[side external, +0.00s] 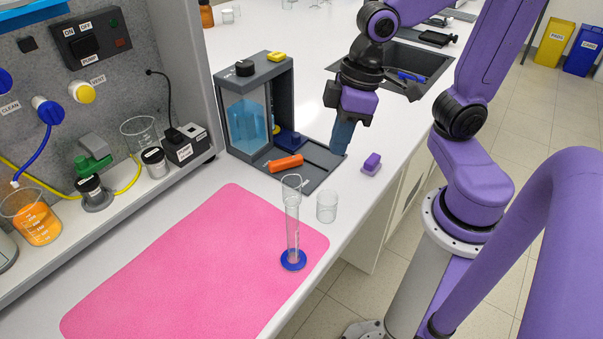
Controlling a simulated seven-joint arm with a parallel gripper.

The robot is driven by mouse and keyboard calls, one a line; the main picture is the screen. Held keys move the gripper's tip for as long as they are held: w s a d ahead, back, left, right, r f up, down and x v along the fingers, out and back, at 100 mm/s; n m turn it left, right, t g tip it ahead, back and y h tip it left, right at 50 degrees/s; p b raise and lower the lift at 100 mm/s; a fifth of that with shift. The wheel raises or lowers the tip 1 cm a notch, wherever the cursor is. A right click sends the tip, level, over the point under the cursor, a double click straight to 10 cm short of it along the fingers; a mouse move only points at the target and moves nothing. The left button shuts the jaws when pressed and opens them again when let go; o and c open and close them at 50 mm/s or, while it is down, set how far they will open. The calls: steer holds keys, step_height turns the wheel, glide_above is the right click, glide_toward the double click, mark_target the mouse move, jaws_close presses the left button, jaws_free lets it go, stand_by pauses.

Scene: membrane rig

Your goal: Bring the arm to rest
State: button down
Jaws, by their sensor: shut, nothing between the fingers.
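My gripper (341,148) points down beside the membrane rig (283,75), over the right end of its dark base plate (318,172). Its blue-grey fingers are shut with nothing seen between them. I cannot tell whether the tips touch the plate or hang just above it. The rig has a clear tank (250,122) with blue liquid and a yellow piece (276,57) on top. An orange piece (286,162) lies on the base plate, left of my gripper. A small purple block (372,162) sits on the bench just right of my gripper.
A measuring cylinder (293,230) with a blue foot stands on the pink mat (190,270), beside an empty glass beaker (327,206). A sink (400,65) lies behind my gripper. A grey panel (60,100) with a pump switch and valves stands at left.

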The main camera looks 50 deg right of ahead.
steer(key=s+d+f+n+g+h, duration=0.1)
steer(key=s+d+f+n, duration=0.1)
steer(key=s+n, duration=0.2)
steer(key=s, duration=0.3)
steer(key=shift+s+d+f+n+h, duration=0.2)
steer(key=shift+s+f+n+h, duration=0.1)
steer(key=shift+s+f+n, duration=0.1)
steer(key=shift+w+r, duration=0.1)
steer(key=shift+w, duration=0.05)
stand_by(2.1)
steer(key=w+r+m+t+y, duration=0.1)
steer(key=w+r+m, duration=0.2)
steer(key=w, duration=0.3)
steer(key=w+a+r+m+t+y, duration=0.1)
steer(key=w+r+m, duration=0.25)
steer(key=w, duration=0.25)
steer(key=w+r+m+t, duration=0.1)
steer(key=w+r+m, duration=0.1)
steer(key=w+m, duration=0.3)
steer(key=w+d+r+m+t, duration=0.3)
steer(key=w+d+r+m, duration=0.1)
steer(key=w, duration=0.4)
steer(key=w+d+r+m+t+h, duration=0.1)
steer(key=w+d+r+m+t, duration=0.1)
steer(key=w+d+r+m, duration=0.3)
steer(key=w+d+r, duration=0.2)
steer(key=w+d, duration=0.1)
steer(key=d, duration=0.1)
steer(key=shift+d+t, duration=0.3)
steer(key=shift+t, duration=0.1)
